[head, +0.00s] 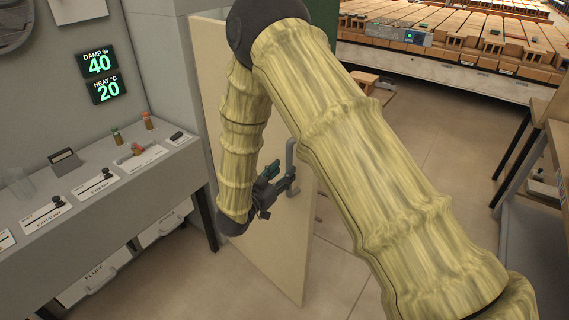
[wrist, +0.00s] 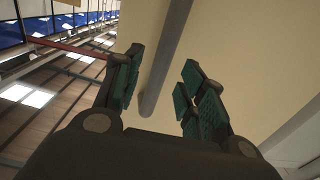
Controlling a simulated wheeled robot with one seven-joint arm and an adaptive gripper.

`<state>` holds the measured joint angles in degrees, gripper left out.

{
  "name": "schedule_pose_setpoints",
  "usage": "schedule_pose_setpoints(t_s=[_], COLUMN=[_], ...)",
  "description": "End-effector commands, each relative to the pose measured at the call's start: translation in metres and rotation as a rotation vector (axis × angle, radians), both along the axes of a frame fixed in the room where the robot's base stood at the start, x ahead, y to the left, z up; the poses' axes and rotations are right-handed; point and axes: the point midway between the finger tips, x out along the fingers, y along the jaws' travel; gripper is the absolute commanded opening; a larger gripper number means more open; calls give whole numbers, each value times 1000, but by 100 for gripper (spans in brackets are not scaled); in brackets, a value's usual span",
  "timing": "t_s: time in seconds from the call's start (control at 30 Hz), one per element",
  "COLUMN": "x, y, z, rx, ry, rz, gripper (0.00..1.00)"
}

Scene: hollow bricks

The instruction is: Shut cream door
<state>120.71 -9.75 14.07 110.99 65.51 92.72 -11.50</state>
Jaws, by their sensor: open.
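The cream door (head: 284,235) stands ajar, a tall flat panel right of the grey counter, partly hidden by my arm. Its grey bar handle (head: 290,153) is on the face toward me, near the right edge. My gripper (head: 277,180) is open beside the handle's lower part. In the wrist view the cream door (wrist: 235,50) fills the upper right. There the handle (wrist: 163,62) runs up between the spread fingers of my gripper (wrist: 163,72). I cannot tell whether either finger touches it.
The grey counter (head: 85,215) with levers, small bottles and a glass stands at left. Bins sit below it. A long rack of bricks (head: 460,45) is at the back right, and a wooden-topped stand (head: 540,110) at the right edge. Tiled floor (head: 345,250) is clear right of the door.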

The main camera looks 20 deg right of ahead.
Motion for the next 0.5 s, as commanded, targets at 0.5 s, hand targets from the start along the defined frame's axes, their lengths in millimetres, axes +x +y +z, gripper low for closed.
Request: schedule_pose_setpoints(t_s=[0.5], x=[27], y=[-34], z=[-1], rx=[1], ry=[1], rz=[0], gripper=[41])
